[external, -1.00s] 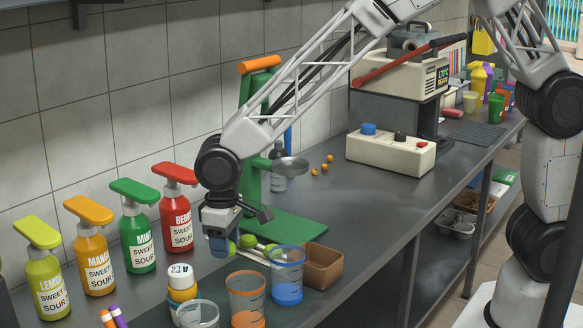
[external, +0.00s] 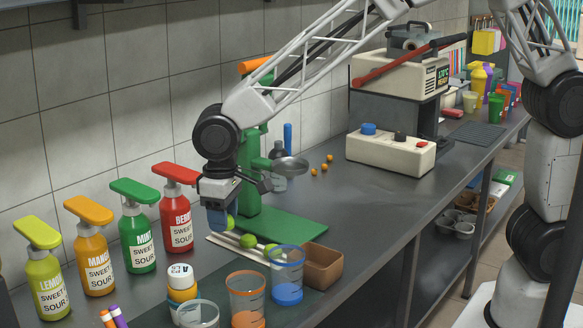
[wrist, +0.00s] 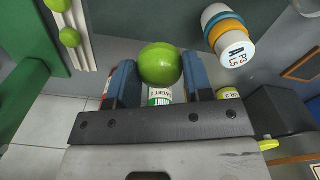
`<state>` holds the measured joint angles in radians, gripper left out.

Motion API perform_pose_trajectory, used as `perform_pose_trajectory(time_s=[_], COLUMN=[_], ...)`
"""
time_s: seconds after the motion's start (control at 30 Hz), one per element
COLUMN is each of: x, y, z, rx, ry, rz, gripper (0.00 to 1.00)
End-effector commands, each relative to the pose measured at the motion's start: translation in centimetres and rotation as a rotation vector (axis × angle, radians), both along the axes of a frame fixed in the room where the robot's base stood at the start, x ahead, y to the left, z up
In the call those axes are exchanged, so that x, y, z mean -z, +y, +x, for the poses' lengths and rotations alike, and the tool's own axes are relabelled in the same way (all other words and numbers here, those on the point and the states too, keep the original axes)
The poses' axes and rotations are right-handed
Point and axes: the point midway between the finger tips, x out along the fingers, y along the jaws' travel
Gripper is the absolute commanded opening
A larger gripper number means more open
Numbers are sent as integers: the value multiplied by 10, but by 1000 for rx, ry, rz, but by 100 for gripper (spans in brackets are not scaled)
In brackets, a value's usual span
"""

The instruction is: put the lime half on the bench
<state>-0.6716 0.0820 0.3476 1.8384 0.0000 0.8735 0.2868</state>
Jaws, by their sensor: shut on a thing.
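My gripper (external: 219,219) is shut on a lime half (wrist: 160,64). Its rounded bright green skin shows between the two blue fingers in the wrist view. In the external view only a green edge shows beside the blue fingers, held above the bench. Two more green limes (external: 248,240) (external: 270,247) lie on a pale slatted board (external: 225,245) below and right of my gripper; they also show at the upper left of the wrist view (wrist: 69,37). The grey bench (external: 365,208) runs from front left to back right.
A green press (external: 285,226) stands just behind my gripper. Several pump bottles (external: 177,215) line the wall at left.

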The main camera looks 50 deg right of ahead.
Motion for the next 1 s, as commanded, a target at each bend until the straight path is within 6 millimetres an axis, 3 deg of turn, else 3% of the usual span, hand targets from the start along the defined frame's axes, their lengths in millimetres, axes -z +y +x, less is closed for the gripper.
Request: perform_pose_trajectory(time_s=[0.53, 1.0], x=[-3, -38], y=[5, 42], z=[4, 36], rx=[15, 164], ry=[0, 0], rz=[0, 0], gripper=[21, 21])
